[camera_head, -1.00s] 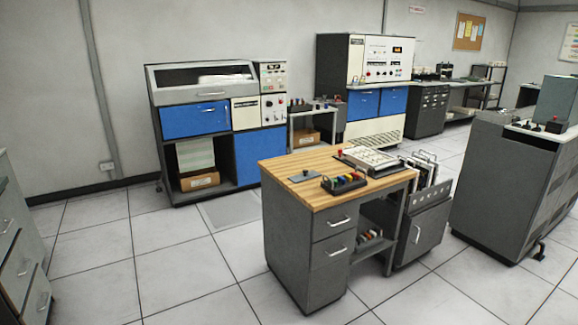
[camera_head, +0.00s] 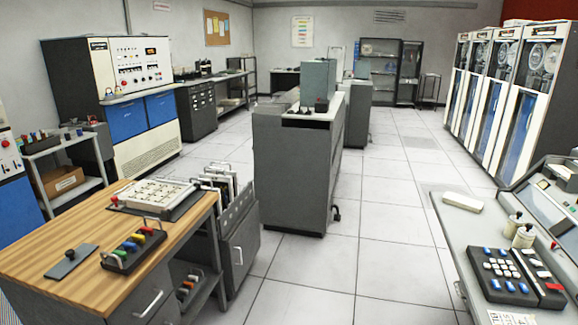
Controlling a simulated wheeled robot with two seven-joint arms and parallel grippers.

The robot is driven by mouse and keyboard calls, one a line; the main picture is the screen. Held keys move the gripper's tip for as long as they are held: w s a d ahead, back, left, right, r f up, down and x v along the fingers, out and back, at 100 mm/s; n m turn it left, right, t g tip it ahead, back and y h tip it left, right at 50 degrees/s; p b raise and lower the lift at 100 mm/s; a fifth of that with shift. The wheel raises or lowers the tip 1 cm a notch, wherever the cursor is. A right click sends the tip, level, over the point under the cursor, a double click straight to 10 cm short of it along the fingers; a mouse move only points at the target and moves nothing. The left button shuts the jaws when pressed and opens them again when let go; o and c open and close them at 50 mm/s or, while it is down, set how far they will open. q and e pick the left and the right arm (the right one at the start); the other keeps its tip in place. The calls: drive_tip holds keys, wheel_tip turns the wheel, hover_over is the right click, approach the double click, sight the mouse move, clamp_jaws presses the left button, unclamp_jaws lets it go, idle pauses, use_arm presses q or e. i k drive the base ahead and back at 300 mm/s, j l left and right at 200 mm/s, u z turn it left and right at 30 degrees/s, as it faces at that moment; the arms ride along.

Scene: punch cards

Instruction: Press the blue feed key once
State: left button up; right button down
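A dark key panel (camera_head: 506,277) lies on the grey desk at the lower right, with several blue keys, pale keys and a few red ones. Blue keys (camera_head: 510,287) sit in its front row and more at its back. No label is readable, so I cannot tell which one is the feed key. Neither of my grippers is in view.
The grey desk (camera_head: 465,249) also bears two small pale pots (camera_head: 523,236), a white block (camera_head: 462,202) and a sloped console (camera_head: 549,206). A wooden-topped desk (camera_head: 85,283) stands at left. A grey cabinet (camera_head: 290,172) stands mid-room. Tiled floor (camera_head: 320,265) is clear between the desks.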

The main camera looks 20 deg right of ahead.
sight(496, 284)
drive_tip(key=i+l+z, duration=0.15)
drive_tip(key=i+z, duration=0.2)
drive_tip(key=i, duration=0.3)
drive_tip(key=i+z, duration=0.3)
drive_tip(key=i, duration=0.75)
drive_tip(key=z, duration=1.6)
